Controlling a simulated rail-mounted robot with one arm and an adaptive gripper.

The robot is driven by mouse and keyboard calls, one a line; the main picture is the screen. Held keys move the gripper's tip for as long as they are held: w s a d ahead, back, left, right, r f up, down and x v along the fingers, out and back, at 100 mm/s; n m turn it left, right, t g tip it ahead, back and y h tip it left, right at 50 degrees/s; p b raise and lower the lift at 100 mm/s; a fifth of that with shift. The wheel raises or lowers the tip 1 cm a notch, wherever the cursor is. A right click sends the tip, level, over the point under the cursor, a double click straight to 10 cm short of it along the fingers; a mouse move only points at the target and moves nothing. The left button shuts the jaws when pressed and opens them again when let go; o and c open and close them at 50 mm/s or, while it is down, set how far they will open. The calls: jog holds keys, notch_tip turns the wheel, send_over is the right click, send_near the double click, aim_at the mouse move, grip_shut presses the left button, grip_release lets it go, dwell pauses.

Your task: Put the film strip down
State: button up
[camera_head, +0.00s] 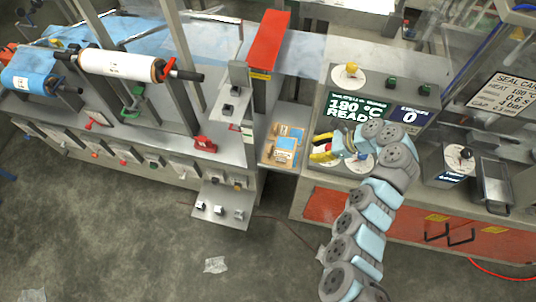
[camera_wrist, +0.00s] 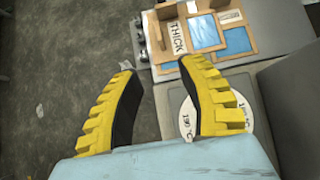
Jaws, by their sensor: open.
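My gripper (camera_head: 322,147) has yellow ribbed fingers with dark pads. In the wrist view the gripper (camera_wrist: 158,66) is open, with nothing visible between its fingers. Just beyond the fingertips is a wooden board (camera_wrist: 240,16) marked THICK, with blue film pieces (camera_wrist: 205,32) in its frames. In the head view the wooden board (camera_head: 280,157) lies on a grey shelf left of my gripper. I cannot tell which blue piece, if any, is the task's film strip; no separate loose strip is clear.
A console with a 190 °C display (camera_head: 358,108) and knobs stands beside my gripper. A red-topped post (camera_head: 268,42) rises behind the board. A film machine with a white roll (camera_head: 118,66) and blue film (camera_head: 85,40) fills the left. Clear scraps (camera_head: 215,265) lie on the open floor.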

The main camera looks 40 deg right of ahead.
aim_at(282, 156)
jog(key=shift+b+x, duration=0.7)
jog(key=shift+x, duration=0.3)
jog(key=b+x, duration=0.2)
jog(key=x, duration=0.7)
jog(key=shift+a+f, duration=0.1)
jog(key=shift+a, duration=0.15)
jog(key=shift+w+a+f, duration=0.25)
jog(key=shift+w+f, duration=0.15)
jog(key=shift+f, duration=0.05)
jog(key=shift+w+a+f+p, duration=0.15)
jog(key=shift+w+a+f, duration=0.2)
jog(key=shift+w, duration=0.2)
jog(key=shift+w+a+f+p, duration=0.15)
jog(key=shift+w+a+f, duration=0.2)
jog(key=shift+w, duration=0.2)
jog(key=shift+x, duration=1.15)
grip_shut()
